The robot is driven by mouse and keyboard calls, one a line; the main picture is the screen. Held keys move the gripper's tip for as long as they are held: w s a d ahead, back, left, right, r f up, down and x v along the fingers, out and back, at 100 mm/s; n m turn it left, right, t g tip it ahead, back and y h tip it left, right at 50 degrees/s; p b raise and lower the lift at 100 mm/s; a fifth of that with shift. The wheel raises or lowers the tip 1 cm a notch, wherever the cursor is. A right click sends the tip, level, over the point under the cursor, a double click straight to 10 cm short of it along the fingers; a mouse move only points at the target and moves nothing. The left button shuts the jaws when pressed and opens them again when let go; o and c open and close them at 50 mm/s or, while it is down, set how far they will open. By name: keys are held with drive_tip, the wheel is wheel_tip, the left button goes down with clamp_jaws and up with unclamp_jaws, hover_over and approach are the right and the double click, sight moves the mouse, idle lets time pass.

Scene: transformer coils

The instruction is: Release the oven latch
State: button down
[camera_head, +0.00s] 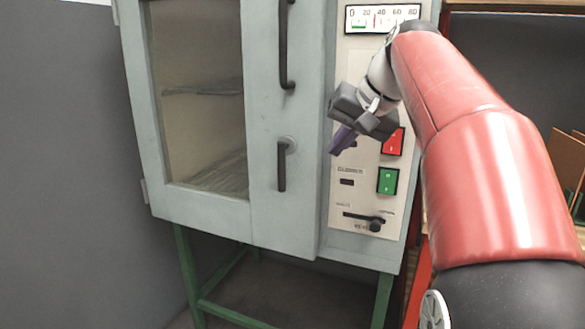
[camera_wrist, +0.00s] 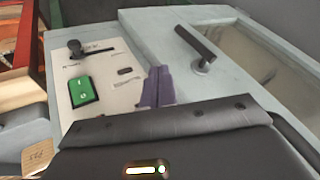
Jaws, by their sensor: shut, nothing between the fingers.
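The oven (camera_head: 222,224) is a pale grey cabinet with a glass window in its door. The black latch handle (camera_head: 282,165) hangs straight down from a round pivot on the door's right side. It also shows in the wrist view (camera_wrist: 195,44), at the upper middle. My gripper (camera_head: 337,148) is shut and empty, in front of the control panel (camera_head: 355,205), right of the latch and apart from it. In the wrist view the purple fingertips (camera_wrist: 158,78) lie together, below and left of the latch.
A long black door handle (camera_head: 284,45) is above the latch. The panel carries a red switch (camera_head: 394,141), a green switch (camera_head: 388,181), a slider knob (camera_head: 376,225) and a dial gauge (camera_head: 381,18). The oven stands on green legs (camera_head: 187,264). Space in front of the door is clear.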

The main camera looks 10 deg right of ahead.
sight(313, 175)
drive_tip(key=shift+f, duration=0.15)
drive_tip(key=b+x, duration=0.1)
drive_tip(key=x, duration=0.9)
drive_tip(key=shift+w+a+b, duration=0.1)
drive_tip(key=shift+a+b, duration=0.05)
drive_tip(key=shift+b, duration=0.2)
drive_tip(key=shift+w+a, duration=0.25)
drive_tip(key=shift+a, duration=0.35)
drive_tip(key=shift+w+a, duration=0.2)
drive_tip(key=shift+a, duration=0.35)
drive_tip(key=shift+w+a, duration=0.25)
drive_tip(key=shift+a, duration=0.25)
